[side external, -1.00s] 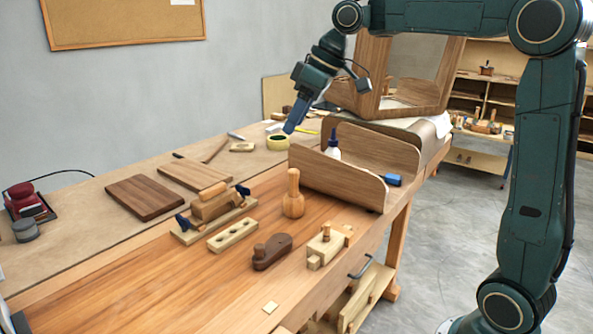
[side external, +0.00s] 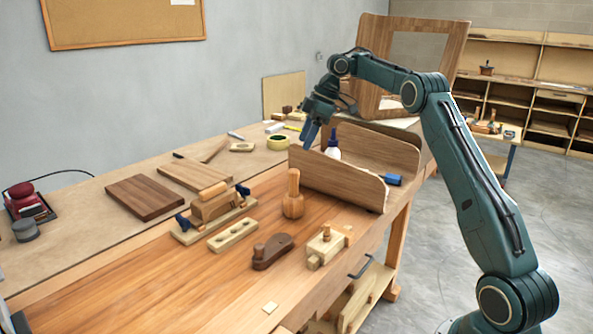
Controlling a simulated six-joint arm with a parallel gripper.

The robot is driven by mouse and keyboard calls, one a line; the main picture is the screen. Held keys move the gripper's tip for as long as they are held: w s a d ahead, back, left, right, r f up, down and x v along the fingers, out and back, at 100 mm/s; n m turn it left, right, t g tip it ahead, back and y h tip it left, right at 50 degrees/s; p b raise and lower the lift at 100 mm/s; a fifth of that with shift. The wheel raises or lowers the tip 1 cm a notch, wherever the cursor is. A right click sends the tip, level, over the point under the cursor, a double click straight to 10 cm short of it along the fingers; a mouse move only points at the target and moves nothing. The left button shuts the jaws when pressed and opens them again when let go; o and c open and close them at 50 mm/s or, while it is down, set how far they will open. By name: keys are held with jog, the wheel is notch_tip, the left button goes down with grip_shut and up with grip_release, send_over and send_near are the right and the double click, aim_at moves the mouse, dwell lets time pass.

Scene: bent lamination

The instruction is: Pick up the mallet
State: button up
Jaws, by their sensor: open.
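The wooden mallet (side external: 292,205) stands upright on the bench, its round head down and its handle up. It is in front of the bent wooden lamination (side external: 335,180) and nothing touches it. My gripper (side external: 307,143) is open and empty. It points down near the upper left end of the lamination, above and behind the mallet and apart from it.
A wooden plane (side external: 215,208), a drilled block (side external: 232,235), a dark brown tool (side external: 272,252) and a light wooden block tool (side external: 327,245) lie around the mallet. A white bottle (side external: 333,145) stands by the lamination. The front left bench surface (side external: 150,275) is clear.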

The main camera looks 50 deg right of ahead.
jog(key=shift+d+f, duration=0.65)
jog(key=shift+d, duration=0.05)
jog(key=shift+a+f, duration=0.1)
send_over(291, 186)
jog(key=d, duration=0.2)
jog(key=shift+s+d+f, duration=0.1)
jog(key=shift+s+f, duration=0.05)
jog(key=shift+f, duration=1.1)
jog(key=shift+s+d+f, duration=0.1)
jog(key=shift+s+f, duration=0.05)
jog(key=shift+f, duration=1.05)
jog(key=shift+s+f, duration=0.15)
jog(key=shift+f, duration=1.1)
jog(key=shift+x, duration=2.8)
